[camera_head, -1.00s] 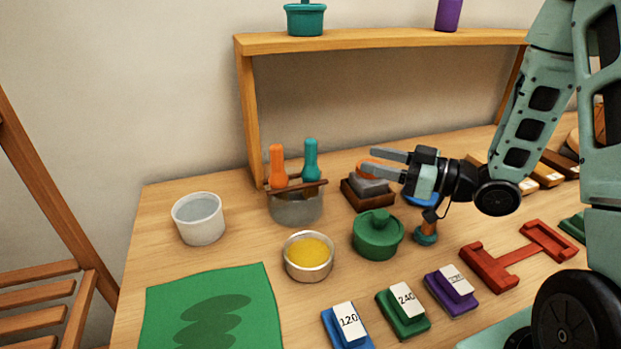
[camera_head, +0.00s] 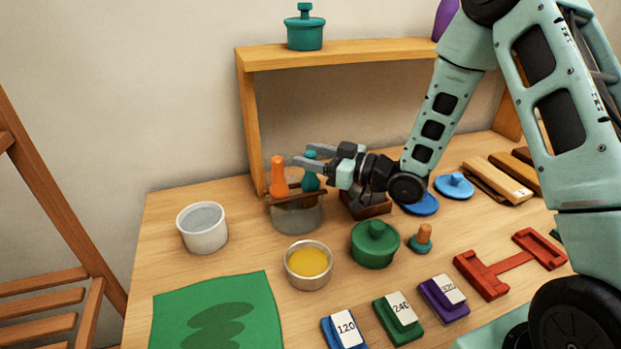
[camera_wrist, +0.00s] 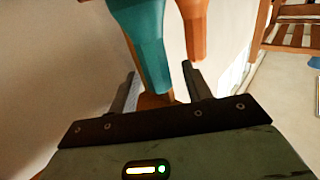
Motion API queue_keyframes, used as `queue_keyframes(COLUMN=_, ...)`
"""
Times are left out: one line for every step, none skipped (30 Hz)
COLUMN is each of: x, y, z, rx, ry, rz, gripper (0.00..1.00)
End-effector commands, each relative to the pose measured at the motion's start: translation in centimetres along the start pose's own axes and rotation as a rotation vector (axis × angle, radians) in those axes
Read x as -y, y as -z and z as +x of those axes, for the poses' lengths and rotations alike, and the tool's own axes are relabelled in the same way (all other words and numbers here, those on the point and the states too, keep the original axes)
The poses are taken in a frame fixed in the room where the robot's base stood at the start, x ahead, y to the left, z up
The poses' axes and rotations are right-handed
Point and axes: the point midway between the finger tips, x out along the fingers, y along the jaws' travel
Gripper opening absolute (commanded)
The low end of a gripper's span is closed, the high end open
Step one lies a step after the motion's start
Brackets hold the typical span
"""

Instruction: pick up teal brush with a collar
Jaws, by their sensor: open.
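The teal brush (camera_head: 311,183) stands handle-up in a grey translucent pot (camera_head: 297,218), beside an orange-handled brush (camera_head: 278,178). No collar can be made out on it. My gripper (camera_head: 300,156) is open at the upper part of the teal handle, its fingers pointing left. In the wrist view, the teal handle (camera_wrist: 147,40) extends into the space between my two open fingers (camera_wrist: 160,82). The orange handle (camera_wrist: 195,30) is just beyond, near the right finger. Whether a finger touches the teal handle cannot be told. The brush's lower end is hidden in the pot.
A brown bar (camera_head: 312,198) lies across the pot's rim. A white cup (camera_head: 202,228), a bowl of yellow stuff (camera_head: 308,263) and a green lidded pot (camera_head: 375,246) stand nearby. A wooden shelf (camera_head: 350,54) rises behind. A green cloth (camera_head: 255,300) lies front left.

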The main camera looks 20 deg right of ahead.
Motion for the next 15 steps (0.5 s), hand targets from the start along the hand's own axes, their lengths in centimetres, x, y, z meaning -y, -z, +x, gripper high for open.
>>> queue_keyframes(x=0.03, y=0.05, z=0.34, rx=0.000, ry=0.001, rz=0.000, gripper=0.49)
queue_keyframes(x=0.04, y=0.02, z=0.44, rx=0.000, ry=0.000, rz=0.000, gripper=0.49)
queue_keyframes(x=0.03, y=0.00, z=0.51, rx=0.000, ry=0.000, rz=0.000, gripper=0.49)
queue_keyframes(x=0.03, y=-0.02, z=0.52, rx=0.000, ry=0.000, rz=0.000, gripper=0.49)
queue_keyframes(x=0.02, y=-0.04, z=0.52, rx=0.000, ry=0.000, rz=0.000, gripper=0.49)
queue_keyframes(x=0.02, y=-0.04, z=0.51, rx=0.000, ry=0.000, rz=0.000, gripper=0.49)
queue_keyframes(x=0.02, y=-0.04, z=0.50, rx=0.000, ry=0.000, rz=0.000, gripper=0.49)
queue_keyframes(x=0.02, y=-0.04, z=0.49, rx=0.000, ry=0.000, rz=0.000, gripper=0.49)
queue_keyframes(x=0.02, y=-0.04, z=0.49, rx=0.000, ry=0.000, rz=0.000, gripper=0.43)
queue_keyframes(x=0.01, y=-0.04, z=0.49, rx=0.000, ry=0.000, rz=0.000, gripper=0.35)
queue_keyframes(x=0.02, y=-0.03, z=0.48, rx=0.000, ry=0.000, rz=0.000, gripper=0.27)
queue_keyframes(x=0.01, y=-0.03, z=0.48, rx=0.000, ry=0.000, rz=0.000, gripper=0.16)
queue_keyframes(x=0.01, y=-0.03, z=0.48, rx=0.000, ry=0.000, rz=0.000, gripper=0.07)
queue_keyframes(x=0.01, y=-0.03, z=0.47, rx=0.000, ry=0.000, rz=0.000, gripper=0.00)
queue_keyframes(x=0.01, y=-0.03, z=0.47, rx=0.000, ry=0.000, rz=0.000, gripper=0.00)
